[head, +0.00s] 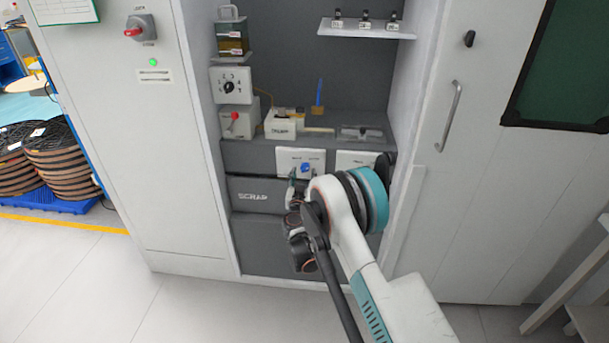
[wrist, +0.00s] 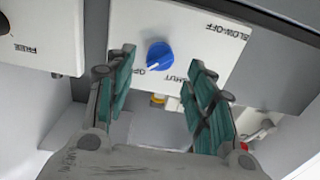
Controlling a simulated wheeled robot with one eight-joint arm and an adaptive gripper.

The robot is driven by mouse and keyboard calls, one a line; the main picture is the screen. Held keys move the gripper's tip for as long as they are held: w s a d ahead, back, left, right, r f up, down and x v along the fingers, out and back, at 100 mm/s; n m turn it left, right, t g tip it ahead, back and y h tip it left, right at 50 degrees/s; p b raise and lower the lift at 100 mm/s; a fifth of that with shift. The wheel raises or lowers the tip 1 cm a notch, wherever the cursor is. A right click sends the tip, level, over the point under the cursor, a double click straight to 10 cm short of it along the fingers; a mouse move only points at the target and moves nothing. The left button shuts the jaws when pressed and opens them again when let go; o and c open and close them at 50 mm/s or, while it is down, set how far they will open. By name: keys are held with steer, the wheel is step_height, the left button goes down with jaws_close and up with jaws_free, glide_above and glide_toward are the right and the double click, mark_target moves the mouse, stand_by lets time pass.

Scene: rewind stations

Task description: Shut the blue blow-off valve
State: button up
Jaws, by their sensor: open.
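The blue blow-off valve knob (wrist: 160,55) sits on a white panel (wrist: 133,22) marked BLOW-OFF, with OPEN and SHUT lettering upside down in the wrist view. Its white pointer is turned toward the OPEN lettering. The knob (head: 306,168) also shows in the head view, on the left of two white panels below the counter. My gripper (wrist: 157,70) is open and empty. Its green-padded fingers stand to either side of the knob in the wrist view, with gaps on both sides; how far their tips are from the panel is hard to tell.
A second white panel (head: 356,158), partly hidden by my arm, is marked FREE in the wrist view. A dark SCRAP bin (head: 262,196) lies below. The counter (head: 350,122) above holds a cream device (head: 281,125). Cabinet walls bound both sides of the bay.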

mark_target(305, 169)
steer(key=shift+w+d+b, duration=0.1)
steer(key=shift+w+b, duration=0.35)
steer(key=shift+w, duration=1.55)
steer(key=shift+c, duration=0.3)
steer(key=c, duration=1)
